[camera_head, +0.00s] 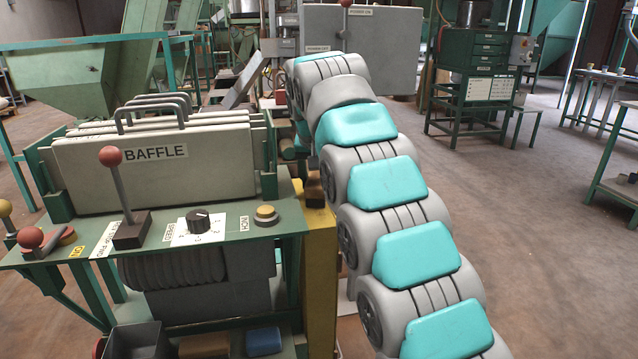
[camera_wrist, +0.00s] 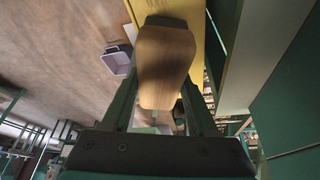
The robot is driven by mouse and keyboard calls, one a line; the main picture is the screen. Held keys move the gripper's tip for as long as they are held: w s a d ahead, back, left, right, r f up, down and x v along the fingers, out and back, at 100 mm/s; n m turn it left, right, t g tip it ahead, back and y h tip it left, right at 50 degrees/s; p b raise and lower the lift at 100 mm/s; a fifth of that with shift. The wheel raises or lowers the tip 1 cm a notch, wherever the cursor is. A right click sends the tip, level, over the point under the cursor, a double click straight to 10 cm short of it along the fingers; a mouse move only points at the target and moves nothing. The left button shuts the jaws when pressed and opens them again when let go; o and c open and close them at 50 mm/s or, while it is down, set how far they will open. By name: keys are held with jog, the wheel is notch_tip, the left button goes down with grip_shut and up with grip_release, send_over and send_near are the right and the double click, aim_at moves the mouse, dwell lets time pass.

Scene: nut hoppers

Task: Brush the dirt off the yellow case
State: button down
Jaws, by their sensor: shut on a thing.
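The yellow case (camera_head: 321,275) is an upright yellow body at the right end of the green machine, partly hidden by my arm. In the wrist view its yellow surface (camera_wrist: 215,50) shows just beyond and beside a wooden brush (camera_wrist: 165,60). My gripper (camera_wrist: 163,82) is shut on this brush, with one finger on each side of the wood. The bristles are not clearly seen, and I cannot tell whether the brush touches the case. No dirt can be made out on the visible yellow parts. In the head view my gripper is mostly hidden behind the machine and my arm.
The green control panel (camera_head: 235,222) carries a red-knobbed lever (camera_head: 110,157), a dial (camera_head: 199,218) and a yellow button (camera_head: 265,213). The baffle plates (camera_head: 155,170) stand behind it. Open floor lies to the right.

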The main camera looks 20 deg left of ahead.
aim_at(319, 193)
jog(key=shift+s+a, duration=0.35)
jog(key=shift+a, duration=0.2)
jog(key=shift+s+d+f+b, duration=0.1)
jog(key=shift+s+d+b, duration=0.2)
jog(key=shift+s+b, duration=0.9)
jog(key=shift+s+d+b, duration=1.1)
jog(key=shift+s+d, duration=0.15)
jog(key=shift+d, duration=0.05)
jog(key=shift+s+d+f+b, duration=0.1)
jog(key=shift+s+d+b, duration=0.3)
jog(key=shift+s, duration=0.15)
jog(key=shift+s+d+b, duration=0.35)
jog(key=shift+s+d, duration=0.1)
jog(key=shift+s, duration=0.25)
jog(key=shift+s+d+b, duration=0.3)
jog(key=shift+s+d, duration=0.1)
jog(key=shift+s, duration=0.25)
jog(key=shift+s+d, duration=0.35)
jog(key=shift+s, duration=0.25)
